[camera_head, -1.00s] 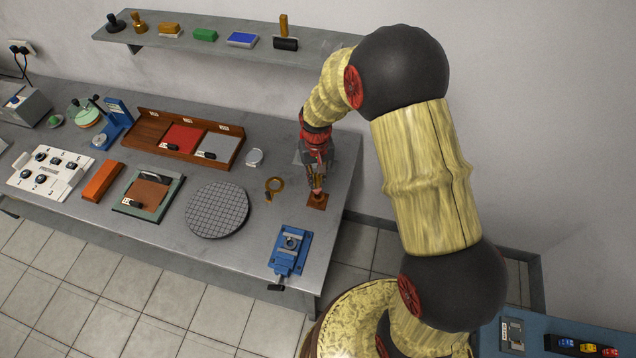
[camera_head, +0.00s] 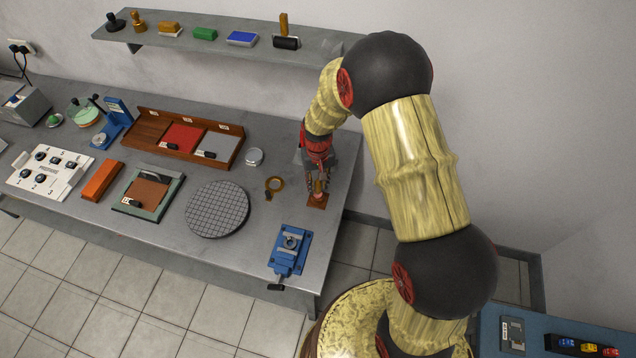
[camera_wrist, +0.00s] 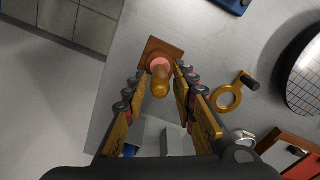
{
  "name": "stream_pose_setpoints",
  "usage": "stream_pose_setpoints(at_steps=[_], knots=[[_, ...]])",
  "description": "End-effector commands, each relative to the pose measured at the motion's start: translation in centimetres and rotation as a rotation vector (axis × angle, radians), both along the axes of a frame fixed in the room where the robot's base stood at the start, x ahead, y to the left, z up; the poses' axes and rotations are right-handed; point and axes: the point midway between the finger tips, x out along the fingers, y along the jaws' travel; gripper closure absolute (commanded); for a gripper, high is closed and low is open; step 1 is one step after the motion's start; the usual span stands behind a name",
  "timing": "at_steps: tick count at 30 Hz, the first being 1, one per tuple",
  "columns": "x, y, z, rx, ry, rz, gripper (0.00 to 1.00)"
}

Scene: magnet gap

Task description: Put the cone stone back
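The cone stone (camera_wrist: 160,82) shows a rounded golden-brown end toward the wrist camera and a pink part below it. It stands on or in a brown square block (camera_wrist: 151,48); how deep it sits is hidden. In the head view the stone (camera_head: 319,187) rises over the block (camera_head: 316,202) near the table's right end. My gripper (camera_wrist: 160,78) is open, its fingers on either side of the stone with a visible gap at each side. In the head view my gripper (camera_head: 318,182) is low over the block.
A brass ring with a dark handle (camera_head: 274,185) lies just left of the block. A blue vise (camera_head: 289,250) stands in front, and a round gridded plate (camera_head: 217,209) further left. The table's right edge is close to the block.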

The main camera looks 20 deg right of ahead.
Motion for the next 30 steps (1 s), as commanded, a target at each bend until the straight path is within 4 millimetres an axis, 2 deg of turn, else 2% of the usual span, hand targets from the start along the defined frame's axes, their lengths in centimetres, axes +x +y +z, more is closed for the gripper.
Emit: stream_pose_setpoints(at_steps=[10, 14, 17, 30], knots=[[0.0, 0.0, 0.0, 0.0, 0.0, 0.0, 0.66], [0.0, 0.0, 0.6, 0.0, 0.0, 0.0, 0.66], [0.1, 0.0, 1.8, 0.0, -0.004, 0.0, 0.66], [0.1, 0.0, 10.3, 0.0, -0.003, 0.0, 0.66]])
